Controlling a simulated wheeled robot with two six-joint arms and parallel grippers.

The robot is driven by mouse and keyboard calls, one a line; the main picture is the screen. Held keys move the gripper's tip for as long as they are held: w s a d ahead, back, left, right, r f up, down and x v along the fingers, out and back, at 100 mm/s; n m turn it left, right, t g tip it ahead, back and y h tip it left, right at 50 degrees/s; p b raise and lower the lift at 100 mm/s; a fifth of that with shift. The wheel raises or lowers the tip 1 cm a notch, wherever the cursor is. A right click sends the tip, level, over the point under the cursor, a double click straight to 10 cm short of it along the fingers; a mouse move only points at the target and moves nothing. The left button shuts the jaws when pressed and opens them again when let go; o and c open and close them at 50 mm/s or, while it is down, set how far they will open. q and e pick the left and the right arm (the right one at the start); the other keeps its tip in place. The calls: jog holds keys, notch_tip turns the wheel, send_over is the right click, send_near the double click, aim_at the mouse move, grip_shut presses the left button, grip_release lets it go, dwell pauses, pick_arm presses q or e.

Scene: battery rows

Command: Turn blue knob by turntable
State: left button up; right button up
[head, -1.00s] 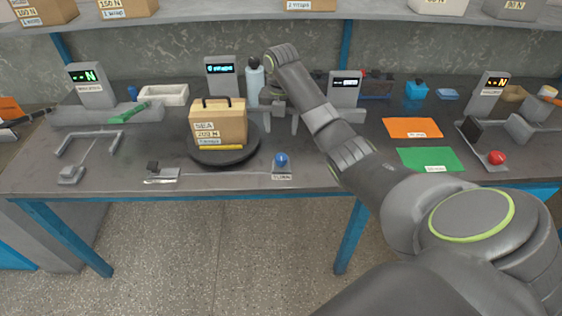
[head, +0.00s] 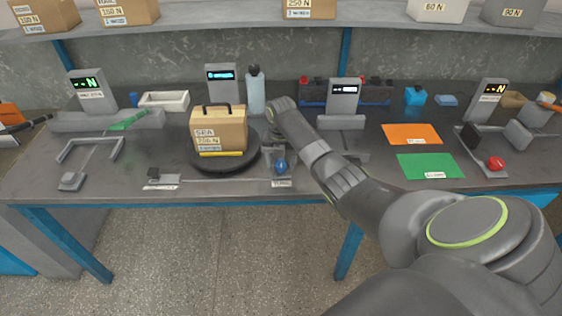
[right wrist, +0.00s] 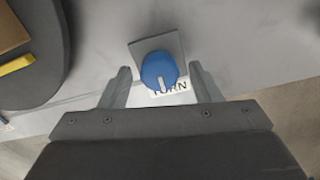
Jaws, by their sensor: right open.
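The blue knob (head: 281,166) stands on a small plate at the table's front edge, right of the turntable (head: 206,165). In the head view the right gripper (head: 275,157) is just above and behind the knob, partly hidden by my arm. A tan case (head: 218,130) stands upright on the turntable.
A grey display post (head: 343,100) stands behind my right arm. Orange (head: 411,133) and green (head: 430,166) mats lie to the right, near a red knob (head: 496,163). A light blue bottle (head: 255,92) stands behind the turntable.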

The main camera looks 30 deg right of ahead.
jog(key=c, duration=1)
